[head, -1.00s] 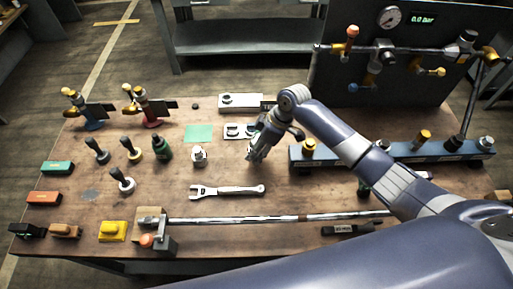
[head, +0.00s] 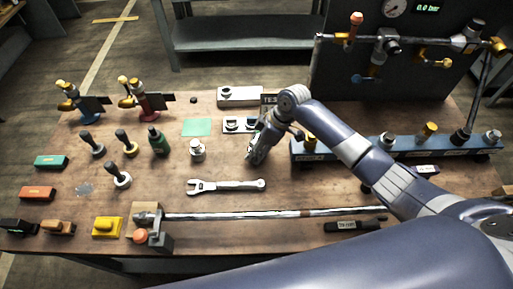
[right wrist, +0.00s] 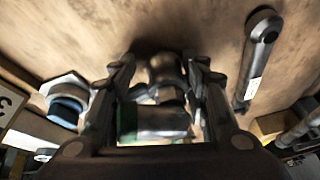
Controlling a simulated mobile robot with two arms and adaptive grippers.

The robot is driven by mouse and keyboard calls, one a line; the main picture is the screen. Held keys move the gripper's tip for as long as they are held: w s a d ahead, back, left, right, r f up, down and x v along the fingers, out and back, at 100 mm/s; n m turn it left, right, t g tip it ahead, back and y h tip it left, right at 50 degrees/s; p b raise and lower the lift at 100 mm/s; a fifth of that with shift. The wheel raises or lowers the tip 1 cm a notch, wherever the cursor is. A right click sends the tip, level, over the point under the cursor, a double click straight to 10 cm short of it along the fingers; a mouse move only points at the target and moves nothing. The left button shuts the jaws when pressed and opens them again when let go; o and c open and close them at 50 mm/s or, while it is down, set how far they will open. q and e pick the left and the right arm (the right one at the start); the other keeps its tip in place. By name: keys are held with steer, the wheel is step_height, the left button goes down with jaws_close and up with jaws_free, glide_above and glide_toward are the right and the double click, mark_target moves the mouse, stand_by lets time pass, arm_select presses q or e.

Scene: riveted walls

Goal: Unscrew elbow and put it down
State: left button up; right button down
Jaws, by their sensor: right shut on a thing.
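My right gripper (head: 256,158) is low over the middle of the bench, just above and right of the wrench (head: 226,186). In the right wrist view its fingers (right wrist: 160,95) are shut around a grey metal fitting (right wrist: 165,72) with a hex nut and a sideways cylinder, which looks like the elbow. Its lower end is partly hidden, and I cannot tell whether it touches the bench. The wrench's dark handle end (right wrist: 258,50) lies right of the gripper in the wrist view. My left gripper is not in view.
A hex fitting (head: 197,149) stands left of the gripper. A blue manifold (head: 350,150) with several fittings lies to the right. A long metal pipe (head: 260,214) lies in front. The gauge panel (head: 400,75) stands behind. Bare bench (head: 225,165) shows between fitting and wrench.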

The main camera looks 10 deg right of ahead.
steer(key=shift+s+f, duration=0.15)
steer(key=shift+f, duration=0.25)
steer(key=shift+s+f+b, duration=0.2)
steer(key=shift+f+b, duration=0.3)
steer(key=shift+f, duration=0.15)
steer(key=c, duration=1.1)
jaws_free()
steer(key=o, duration=0.4)
steer(key=shift+a, duration=0.1)
steer(key=shift+w, duration=0.15)
